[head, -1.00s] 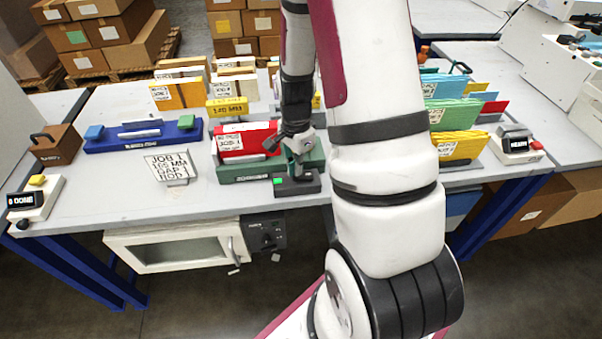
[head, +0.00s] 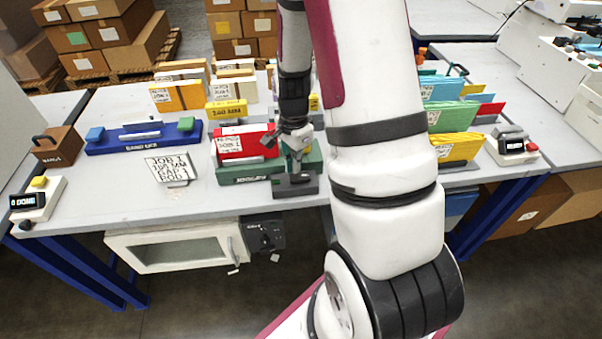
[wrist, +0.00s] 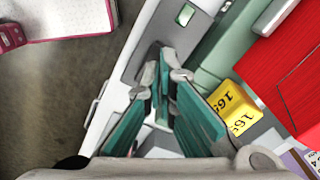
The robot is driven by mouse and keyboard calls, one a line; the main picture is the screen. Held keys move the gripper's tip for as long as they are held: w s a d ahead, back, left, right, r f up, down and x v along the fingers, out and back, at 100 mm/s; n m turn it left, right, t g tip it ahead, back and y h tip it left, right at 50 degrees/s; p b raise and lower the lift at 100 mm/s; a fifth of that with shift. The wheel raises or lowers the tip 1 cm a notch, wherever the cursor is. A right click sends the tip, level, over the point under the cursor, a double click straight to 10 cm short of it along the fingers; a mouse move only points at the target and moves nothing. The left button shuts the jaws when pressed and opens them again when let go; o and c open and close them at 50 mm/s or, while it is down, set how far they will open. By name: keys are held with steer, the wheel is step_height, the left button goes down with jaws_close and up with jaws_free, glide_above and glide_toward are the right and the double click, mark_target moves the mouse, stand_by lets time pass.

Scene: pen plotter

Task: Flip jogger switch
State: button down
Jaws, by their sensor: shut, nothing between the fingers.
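The green jogger (head: 235,180) stands near the front edge of the table with a red stack (head: 240,147) in it. A grey switch box (head: 294,188) sits at its right front end. My gripper (head: 296,168) is down over this box, shut and empty. In the wrist view the gripper (wrist: 167,72) has its tips close together at a dark slot in the grey box (wrist: 138,60); I cannot tell whether they touch the switch. A small green lit window (wrist: 185,14) shows on the box. The red stack (wrist: 290,75) and a yellow number label (wrist: 233,107) lie to the right.
A job card (head: 168,168) stands left of the jogger, and a blue tray-like fixture (head: 145,138) behind it. Coloured folders (head: 455,115) stand right of my arm. A white box with a display (head: 40,200) is at the left corner, another (head: 512,146) at the right.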

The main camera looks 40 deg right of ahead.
mark_target(295, 176)
steer(key=shift+r+p, duration=1.1)
steer(key=shift+r, duration=1.15)
steer(key=s+a+r+n+t, duration=0.1)
steer(key=s+a+r+n, duration=0.3)
steer(key=r, duration=0.4)
steer(key=s+a+r+n+t, duration=0.1)
steer(key=a+r+n, duration=0.35)
steer(key=r, duration=0.25)
steer(key=s+a+r+n+t, duration=0.1)
steer(key=s+a+r+n, duration=0.3)
steer(key=r, duration=0.4)
steer(key=s+a+r+n+t, duration=0.2)
steer(key=s+a+r+n, duration=0.2)
steer(key=s+a+n, duration=0.1)
steer(key=s+n, duration=0.1)
steer(key=s, duration=0.1)
steer(key=shift+s, duration=0.3)
steer(key=shift+a, duration=0.1)
